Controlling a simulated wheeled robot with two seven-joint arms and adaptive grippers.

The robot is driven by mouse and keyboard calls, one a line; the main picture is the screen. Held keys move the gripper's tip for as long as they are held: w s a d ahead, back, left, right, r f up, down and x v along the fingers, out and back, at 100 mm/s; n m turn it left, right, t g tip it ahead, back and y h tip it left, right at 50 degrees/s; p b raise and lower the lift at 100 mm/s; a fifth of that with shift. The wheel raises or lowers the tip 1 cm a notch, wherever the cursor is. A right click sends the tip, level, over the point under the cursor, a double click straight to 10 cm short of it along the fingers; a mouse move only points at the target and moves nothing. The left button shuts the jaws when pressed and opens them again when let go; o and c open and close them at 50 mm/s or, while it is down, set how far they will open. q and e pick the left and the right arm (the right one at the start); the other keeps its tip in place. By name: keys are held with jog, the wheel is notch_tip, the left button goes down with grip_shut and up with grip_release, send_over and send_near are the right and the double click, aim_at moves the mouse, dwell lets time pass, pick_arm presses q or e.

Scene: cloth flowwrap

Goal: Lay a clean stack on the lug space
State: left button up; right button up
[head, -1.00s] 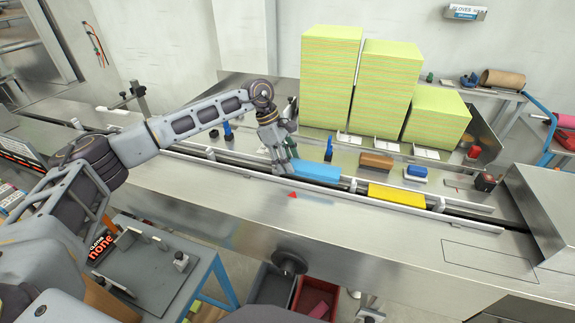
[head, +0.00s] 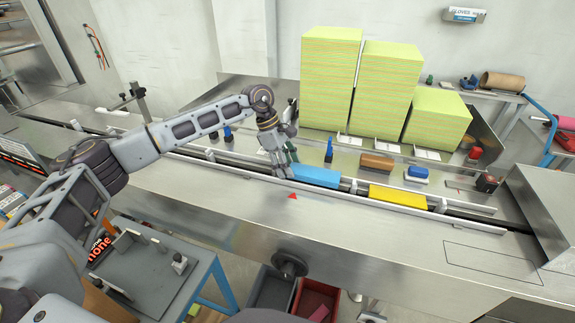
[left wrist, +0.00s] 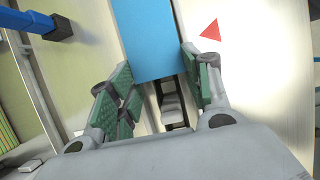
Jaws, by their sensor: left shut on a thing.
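A blue stack (head: 316,176) lies in the long infeed channel, just right of my left gripper. My left gripper (head: 284,171) reaches down into the channel and is shut on the near end of this stack. In the left wrist view, the green-padded fingers (left wrist: 159,85) stand on either side of the end of the blue stack (left wrist: 154,38). A yellow stack (head: 397,196) lies further right in the same channel. Lugs (head: 352,186) stand up in the channel. My right gripper is not in view.
Tall yellow-green piles (head: 331,85) stand behind the channel. A brown block (head: 377,161) and a blue block (head: 418,172) sit on the deck behind it. The steel surface in front is clear.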

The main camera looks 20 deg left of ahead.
pick_arm(q)
jog(key=shift+s+f, duration=0.15)
jog(key=shift+f, duration=0.25)
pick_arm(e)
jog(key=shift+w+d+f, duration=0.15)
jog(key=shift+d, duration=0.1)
pick_arm(q)
jog(key=o, duration=0.8)
jog(key=shift+f, duration=0.1)
jog(key=shift+o, duration=0.2)
jog(key=shift+r, duration=0.2)
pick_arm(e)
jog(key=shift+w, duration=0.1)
pick_arm(q)
jog(key=shift+r+p, duration=0.3)
jog(key=shift+r, duration=0.4)
jog(key=v, duration=1.2)
jog(key=shift+b, duration=0.35)
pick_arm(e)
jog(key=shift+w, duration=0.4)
